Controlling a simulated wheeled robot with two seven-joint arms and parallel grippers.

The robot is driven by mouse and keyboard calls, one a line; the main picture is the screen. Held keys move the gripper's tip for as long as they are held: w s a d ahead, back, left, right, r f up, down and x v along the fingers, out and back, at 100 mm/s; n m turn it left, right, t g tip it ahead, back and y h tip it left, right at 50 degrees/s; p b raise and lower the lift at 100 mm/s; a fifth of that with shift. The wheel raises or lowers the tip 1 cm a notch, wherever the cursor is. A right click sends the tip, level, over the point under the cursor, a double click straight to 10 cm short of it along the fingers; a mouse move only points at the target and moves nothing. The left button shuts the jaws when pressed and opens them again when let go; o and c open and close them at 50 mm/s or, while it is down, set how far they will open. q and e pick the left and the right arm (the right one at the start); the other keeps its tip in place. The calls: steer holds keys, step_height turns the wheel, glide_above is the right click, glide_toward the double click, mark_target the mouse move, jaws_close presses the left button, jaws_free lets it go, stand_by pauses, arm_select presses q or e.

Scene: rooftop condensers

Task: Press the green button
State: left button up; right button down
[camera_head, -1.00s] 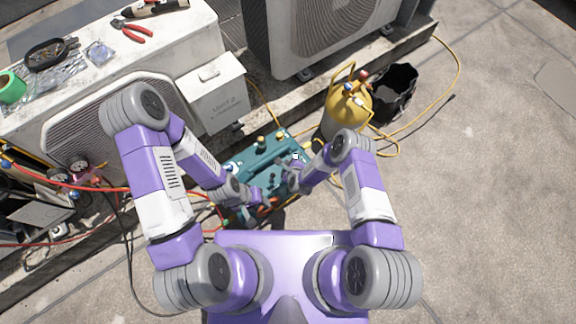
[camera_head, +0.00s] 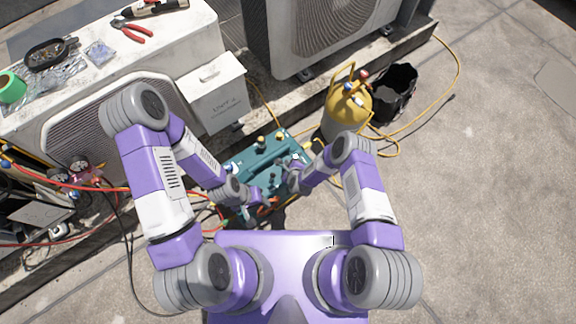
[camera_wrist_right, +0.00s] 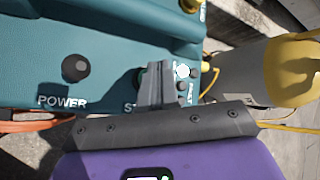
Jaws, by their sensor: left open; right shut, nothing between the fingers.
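A teal machine (camera_head: 262,155) stands on the ground in front of me; its panel (camera_wrist_right: 110,88) fills the upper left of the right wrist view. The panel has a black knob (camera_wrist_right: 75,68) above the word POWER and a small white round part (camera_wrist_right: 181,71) further right. My right gripper (camera_wrist_right: 157,70) is shut and empty, its fingertips over the panel beside the white part and covering most of a label beginning "ST". I cannot make out the green button; the fingers may hide it. Contact is unclear. My left gripper (camera_head: 256,198) is open and empty near the machine's front side.
A yellow cylinder (camera_head: 345,108) stands close right of the machine, with a black bucket (camera_head: 396,88) behind it. A white box (camera_head: 217,98) and condenser units stand at the back. Hoses and cables lie on the left. The concrete on the right is mostly clear.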

steer(key=shift+f, duration=0.95)
stand_by(1.0)
steer(key=shift+r, duration=0.15)
steer(key=shift+r+p, duration=0.95)
steer(key=shift+r, duration=0.15)
step_height(320, 180, up, 5)
steer(key=p, duration=0.4)
stand_by(0.6)
